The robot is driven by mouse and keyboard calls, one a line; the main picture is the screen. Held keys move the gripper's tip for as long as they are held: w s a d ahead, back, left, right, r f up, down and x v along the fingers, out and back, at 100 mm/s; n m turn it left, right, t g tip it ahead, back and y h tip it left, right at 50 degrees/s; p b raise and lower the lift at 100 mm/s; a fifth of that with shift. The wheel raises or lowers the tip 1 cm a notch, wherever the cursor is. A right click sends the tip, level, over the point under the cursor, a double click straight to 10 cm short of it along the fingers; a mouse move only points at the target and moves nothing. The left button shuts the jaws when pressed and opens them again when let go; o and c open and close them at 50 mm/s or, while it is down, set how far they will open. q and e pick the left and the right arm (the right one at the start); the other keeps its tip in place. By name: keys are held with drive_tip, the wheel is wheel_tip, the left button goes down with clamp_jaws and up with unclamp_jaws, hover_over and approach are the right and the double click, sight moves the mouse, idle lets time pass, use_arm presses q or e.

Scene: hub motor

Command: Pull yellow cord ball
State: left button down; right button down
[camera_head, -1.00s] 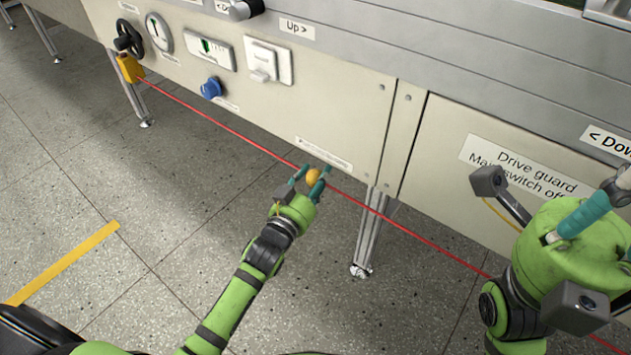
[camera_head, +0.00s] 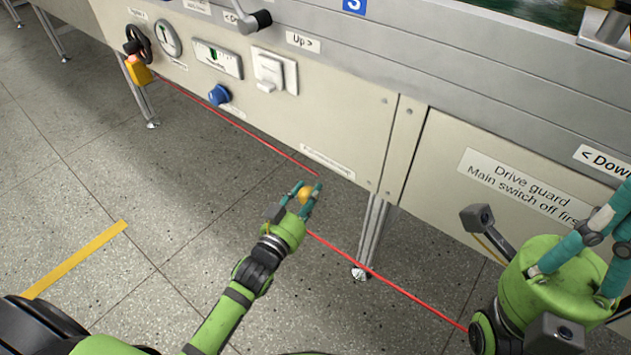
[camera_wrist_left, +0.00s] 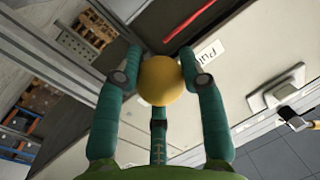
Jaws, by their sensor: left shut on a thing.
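The yellow cord ball (camera_head: 305,193) sits between the fingertips of my left gripper (camera_head: 304,191), below the beige machine panel. In the left wrist view the yellow ball (camera_wrist_left: 160,80) is held between the teal fingers, which are shut on it. The red cord (camera_head: 235,122) runs from a yellow box (camera_head: 139,72) at the left, along the machine, to the lower right. It passes at my left gripper. My right gripper (camera_head: 590,250) is at the right edge, its teal fingers partly cut off; whether it is open or shut does not show.
The machine front (camera_head: 330,110) carries a blue knob (camera_head: 219,95), a white switch (camera_head: 275,72) and a dial (camera_head: 168,38). A metal leg (camera_head: 371,230) stands behind the cord. The grey tiled floor with a yellow stripe (camera_head: 75,259) is clear at the left.

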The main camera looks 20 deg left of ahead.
use_arm(q)
drive_tip(key=shift+s+a+f, duration=0.1)
drive_tip(key=shift+s, duration=0.05)
drive_tip(key=c, duration=1)
unclamp_jaws()
drive_tip(key=s+a, duration=0.1)
drive_tip(key=s, duration=1.1)
drive_tip(key=shift+a, duration=0.4)
drive_tip(key=shift+w, duration=0.1)
